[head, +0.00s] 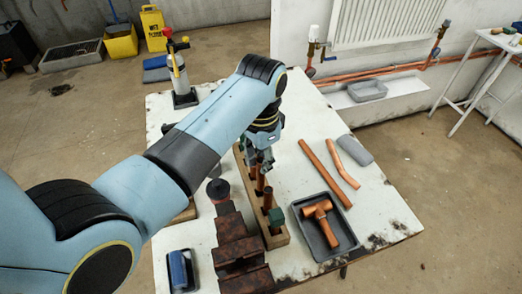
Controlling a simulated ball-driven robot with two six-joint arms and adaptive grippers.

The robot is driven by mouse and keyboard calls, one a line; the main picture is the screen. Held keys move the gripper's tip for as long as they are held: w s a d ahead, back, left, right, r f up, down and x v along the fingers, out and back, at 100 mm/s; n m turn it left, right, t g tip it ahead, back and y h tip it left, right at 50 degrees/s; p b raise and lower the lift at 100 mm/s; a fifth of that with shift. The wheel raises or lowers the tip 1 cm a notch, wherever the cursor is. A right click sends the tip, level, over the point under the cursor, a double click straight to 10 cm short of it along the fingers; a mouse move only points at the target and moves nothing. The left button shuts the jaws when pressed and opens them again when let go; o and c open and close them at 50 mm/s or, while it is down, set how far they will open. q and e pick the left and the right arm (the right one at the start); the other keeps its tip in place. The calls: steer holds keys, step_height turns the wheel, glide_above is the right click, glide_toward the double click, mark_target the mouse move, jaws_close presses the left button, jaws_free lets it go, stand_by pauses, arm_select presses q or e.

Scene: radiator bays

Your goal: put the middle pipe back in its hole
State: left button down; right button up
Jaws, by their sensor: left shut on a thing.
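My left gripper (263,163) points down over the far part of a long wooden block (281,238). It is shut on an upright copper pipe (260,179), whose upper part the fingers hide. I cannot tell whether this pipe's lower end is in a hole or above it. Another copper pipe (267,199) stands nearer in the block. A dark green piece (276,217) sits at the block's near end. The block's holes are not clear at this size, and my arm hides its far part. My right gripper is not in view.
Right of the block lie a dark tray (298,212) with a copper-coloured mallet (321,220) and two loose copper pipes (325,172). A brown vise (238,250) stands close on the left. The table's right side has bare room.

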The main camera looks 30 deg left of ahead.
mark_target(261, 174)
arm_select(q)
steer(key=shift+f, duration=0.15)
steer(key=shift+s+f, duration=0.1)
steer(key=shift+f, duration=0.25)
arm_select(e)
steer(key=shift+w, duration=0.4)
arm_select(q)
steer(key=shift+f, duration=0.1)
steer(key=shift+f, duration=0.4)
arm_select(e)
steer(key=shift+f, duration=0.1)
arm_select(q)
steer(key=shift+f+b, duration=0.85)
steer(key=shift+f, duration=0.6)
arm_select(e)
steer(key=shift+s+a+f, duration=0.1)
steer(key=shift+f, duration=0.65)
arm_select(q)
steer(key=shift+f, duration=0.1)
